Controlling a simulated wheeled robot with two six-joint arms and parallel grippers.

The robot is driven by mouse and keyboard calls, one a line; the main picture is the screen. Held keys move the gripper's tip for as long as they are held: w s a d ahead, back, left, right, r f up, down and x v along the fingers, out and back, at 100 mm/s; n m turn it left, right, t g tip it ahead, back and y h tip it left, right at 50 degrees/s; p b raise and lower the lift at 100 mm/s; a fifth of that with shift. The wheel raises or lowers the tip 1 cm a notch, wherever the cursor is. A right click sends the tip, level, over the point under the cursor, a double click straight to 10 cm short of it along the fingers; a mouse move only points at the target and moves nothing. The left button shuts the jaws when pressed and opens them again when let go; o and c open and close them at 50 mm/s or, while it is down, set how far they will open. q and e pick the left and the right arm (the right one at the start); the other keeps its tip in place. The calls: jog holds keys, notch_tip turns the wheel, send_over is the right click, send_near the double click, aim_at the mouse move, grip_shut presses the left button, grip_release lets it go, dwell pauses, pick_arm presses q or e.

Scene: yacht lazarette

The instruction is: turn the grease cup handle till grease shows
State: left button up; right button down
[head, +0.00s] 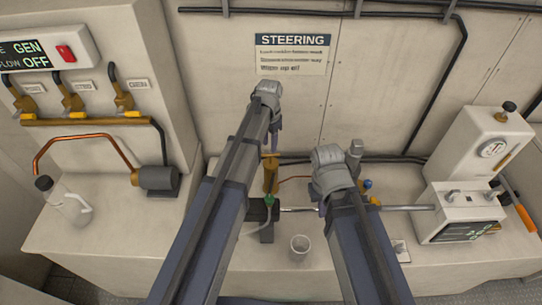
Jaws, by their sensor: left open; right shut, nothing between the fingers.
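The brass grease cup (270,178) stands upright behind a dark block (257,211) on the bench, in the middle of the head view. Its small handle (269,156) shows at its top. My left gripper (275,143) is open, pointing down just above the handle; whether its fingers are around the handle or beside it I cannot tell. A green patch (268,200) shows at the foot of the cup; I cannot tell what it is. My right gripper (322,208) is shut and empty, to the right of the cup, near the silver rod (405,208).
A white cup (300,246) stands on the bench in front of the rod. A grey-white unit (460,210) with a gauge stands at the right. A bottle (62,205) and a dark motor (159,180) are at the left. A STEERING sign (292,55) hangs on the wall.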

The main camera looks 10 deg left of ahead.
aim_at(271, 154)
pick_arm(q)
jog(key=shift+d, duration=0.25)
notch_tip(271, 154, down, 8)
jog(key=b, duration=0.7)
jog(key=shift+a+b, duration=0.1)
jog(key=shift+b, duration=0.3)
jog(key=shift+r, duration=0.1)
jog(key=shift+c, duration=0.4)
grip_shut()
